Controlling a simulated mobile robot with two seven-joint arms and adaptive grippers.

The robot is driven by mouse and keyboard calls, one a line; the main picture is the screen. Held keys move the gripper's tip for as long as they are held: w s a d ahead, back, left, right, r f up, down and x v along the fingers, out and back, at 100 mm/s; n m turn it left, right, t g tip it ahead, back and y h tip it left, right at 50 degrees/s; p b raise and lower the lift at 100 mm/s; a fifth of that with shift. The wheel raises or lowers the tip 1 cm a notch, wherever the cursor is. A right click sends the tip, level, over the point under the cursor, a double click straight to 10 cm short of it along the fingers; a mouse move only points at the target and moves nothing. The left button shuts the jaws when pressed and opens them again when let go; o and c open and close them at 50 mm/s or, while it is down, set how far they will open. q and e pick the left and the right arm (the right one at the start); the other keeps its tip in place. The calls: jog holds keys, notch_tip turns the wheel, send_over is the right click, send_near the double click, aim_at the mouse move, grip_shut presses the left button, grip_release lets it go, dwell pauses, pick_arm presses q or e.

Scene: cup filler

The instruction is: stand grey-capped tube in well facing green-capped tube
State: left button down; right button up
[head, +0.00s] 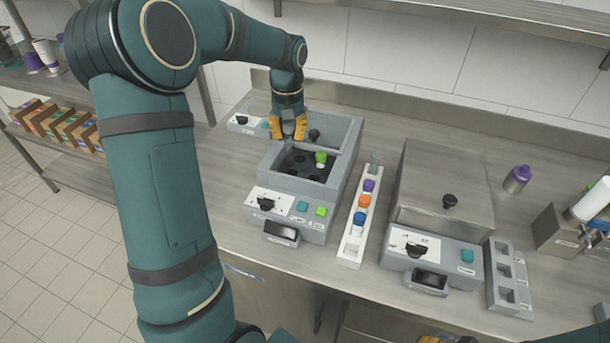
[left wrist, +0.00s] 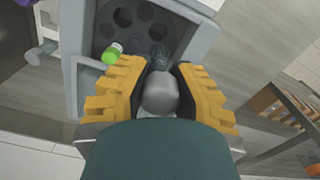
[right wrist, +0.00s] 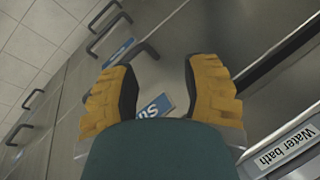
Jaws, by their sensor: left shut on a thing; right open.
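My left gripper (head: 287,128) is over the left side of the open grey machine. In the left wrist view its yellow fingers (left wrist: 160,82) are shut on the grey-capped tube, whose grey cap (left wrist: 160,98) lies between them. The clear tube body points toward the dark rotor (left wrist: 140,25). I cannot tell whether its tip is in a well. The green-capped tube (head: 320,158) stands in the rotor's right side; it also shows in the left wrist view (left wrist: 111,53). The dark rotor (head: 299,165) has several empty wells. My right gripper (right wrist: 160,75) is open and empty, before cabinet fronts.
A white rack (head: 351,246) right of the machine holds purple-, orange- and blue-capped tubes. A second machine (head: 430,255) with a lid stands further right, beside a grey block (head: 508,278). The open machine's walls (head: 345,160) rise around the rotor.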

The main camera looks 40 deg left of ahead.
aim_at(290, 147)
pick_arm(q)
jog(key=shift+w, duration=0.15)
jog(key=shift+f, duration=0.2)
notch_tip(290, 147, down, 5)
jog(key=shift+r+b, duration=0.2)
jog(key=shift+b, duration=0.35)
notch_tip(290, 147, down, 5)
jog(key=shift+w+b, duration=0.1)
jog(key=shift+b, duration=0.35)
jog(key=shift+f+b, duration=0.3)
jog(key=shift+f, duration=0.15)
jog(key=shift+f, duration=0.1)
